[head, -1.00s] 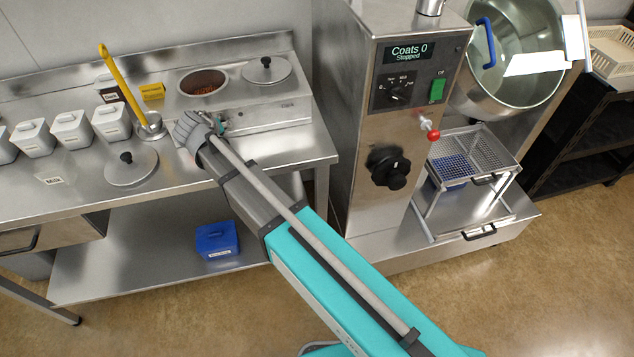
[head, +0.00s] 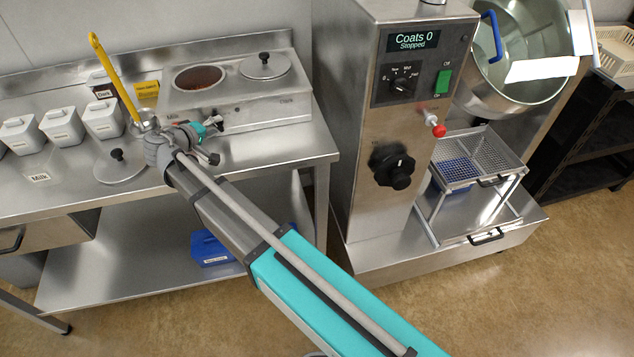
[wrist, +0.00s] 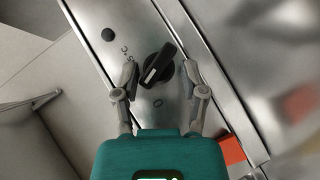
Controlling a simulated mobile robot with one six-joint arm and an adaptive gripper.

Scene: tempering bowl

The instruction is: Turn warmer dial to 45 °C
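The steel warmer (head: 262,112) stands on the counter, with one open well and one lidded well. In the wrist view its black dial (wrist: 157,66) shows on the front panel, its bar handle tilted, with a white mark at the lower left end. The temperature it points to is not readable. My gripper (wrist: 161,74) is open, with one finger on each side of the dial and a visible gap to it. In the head view my gripper (head: 208,140) is in front of the warmer's left part, and the dial is hidden there.
A yellow-handled ladle (head: 115,75) and a loose lid (head: 120,168) are to the left of my gripper, with white containers (head: 62,128) beyond. A tall steel machine (head: 365,140) with its own knobs stands right. A blue bin (head: 212,248) is on the lower shelf.

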